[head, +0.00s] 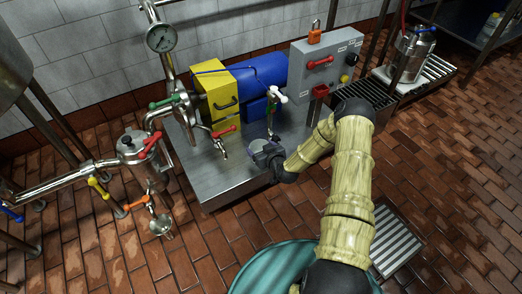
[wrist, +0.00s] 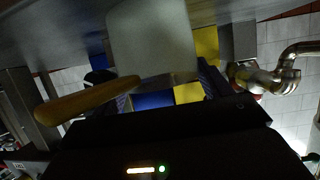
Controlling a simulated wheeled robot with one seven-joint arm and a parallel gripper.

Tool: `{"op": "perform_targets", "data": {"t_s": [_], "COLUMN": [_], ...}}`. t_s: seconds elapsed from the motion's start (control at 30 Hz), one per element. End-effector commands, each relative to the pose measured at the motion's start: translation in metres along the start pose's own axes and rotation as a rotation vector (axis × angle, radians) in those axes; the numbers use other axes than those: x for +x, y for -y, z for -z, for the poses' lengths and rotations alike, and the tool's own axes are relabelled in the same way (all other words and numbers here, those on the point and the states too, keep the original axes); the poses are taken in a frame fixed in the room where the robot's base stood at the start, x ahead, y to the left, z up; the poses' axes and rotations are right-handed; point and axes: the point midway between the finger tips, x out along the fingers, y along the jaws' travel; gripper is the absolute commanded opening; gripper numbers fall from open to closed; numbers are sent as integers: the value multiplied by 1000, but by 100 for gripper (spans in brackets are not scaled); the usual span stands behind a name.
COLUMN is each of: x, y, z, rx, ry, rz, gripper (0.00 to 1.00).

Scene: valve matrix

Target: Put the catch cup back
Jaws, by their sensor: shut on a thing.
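My gripper (head: 268,158) is at the front right of the steel bench top, below the white-handled tap (head: 277,97). In the wrist view its dark jaws are shut on a pale grey thing (wrist: 152,38), which looks like the catch cup. A tan handle-like bar (wrist: 85,101) sticks out to the left beside it. In the head view my wrist hides most of what I hold, so I cannot tell whether it touches the bench.
The steel bench (head: 222,178) carries a yellow box (head: 217,93), a blue motor (head: 260,70) and a grey control box (head: 325,62). Valve pipework with a gauge (head: 161,38) stands at left. A steel funnel-like piece (head: 162,225) hangs below an orange-handled valve. A drain grate (head: 396,240) lies right of my arm.

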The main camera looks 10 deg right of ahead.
Motion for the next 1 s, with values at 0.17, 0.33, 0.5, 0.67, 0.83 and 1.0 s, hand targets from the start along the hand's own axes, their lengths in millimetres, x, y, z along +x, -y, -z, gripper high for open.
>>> {"op": "perform_targets", "data": {"t_s": [0.17,0.33,0.5,0.67,0.83,1.0], "x": [0,1,1,0,-12,-42], "y": [0,0,0,0,0,0], "z": [1,-1,-1,0,3,5], "rx": [0,-1,0,0,0,1], "ry": [-1,-1,0,0,2,3], "rz": [0,0,0,0,0,1], "gripper": [44,85,86,86,86,86]}}
